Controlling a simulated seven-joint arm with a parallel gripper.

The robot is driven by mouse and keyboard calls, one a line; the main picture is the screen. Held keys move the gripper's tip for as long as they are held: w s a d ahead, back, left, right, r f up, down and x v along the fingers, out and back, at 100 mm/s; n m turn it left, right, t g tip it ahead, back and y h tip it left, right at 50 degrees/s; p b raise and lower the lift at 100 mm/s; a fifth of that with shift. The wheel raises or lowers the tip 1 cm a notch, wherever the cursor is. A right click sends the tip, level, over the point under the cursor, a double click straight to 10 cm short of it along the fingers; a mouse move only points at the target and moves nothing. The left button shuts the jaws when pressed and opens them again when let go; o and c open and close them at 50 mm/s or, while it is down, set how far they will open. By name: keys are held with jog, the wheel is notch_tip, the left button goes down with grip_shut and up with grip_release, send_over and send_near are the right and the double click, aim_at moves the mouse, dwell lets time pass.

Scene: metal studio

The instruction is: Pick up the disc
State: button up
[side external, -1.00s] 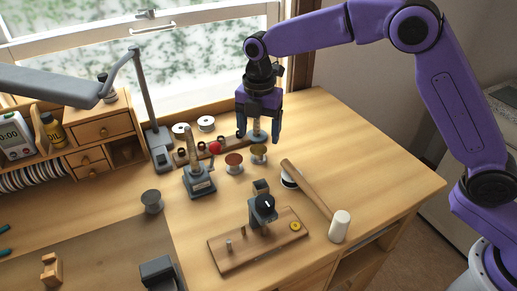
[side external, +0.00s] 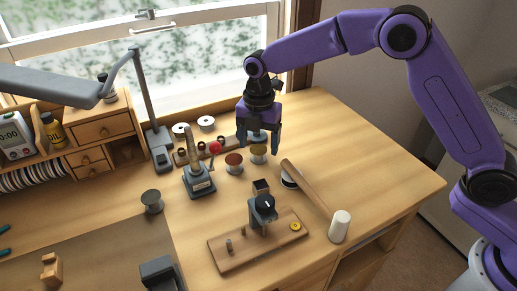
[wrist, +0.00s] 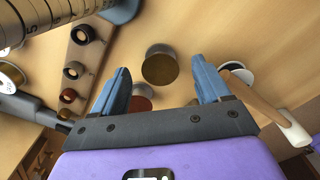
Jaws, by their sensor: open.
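Several round pieces could be the disc. A spool-like round piece with a gold-brown top (side external: 258,148) stands on the bench; one with a red-brown top (side external: 233,157) is to its left. A small yellow disc (side external: 295,226) lies on the wooden fixture board (side external: 222,258). My gripper (side external: 259,144) is open and points down above the gold-topped piece. In the wrist view the gold-topped piece (wrist: 160,66) shows between and beyond the two blue fingertips, with nothing gripped.
A wooden-handled mallet (side external: 340,226) lies to the right, near a white-and-dark round piece (side external: 289,181). A small press with a red knob (side external: 200,182) stands to the left. A rack with dark rings (wrist: 78,72) is close behind. The bench's right side is clear.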

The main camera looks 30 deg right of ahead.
jog(key=shift+f, duration=0.1)
jog(key=c, duration=1.1)
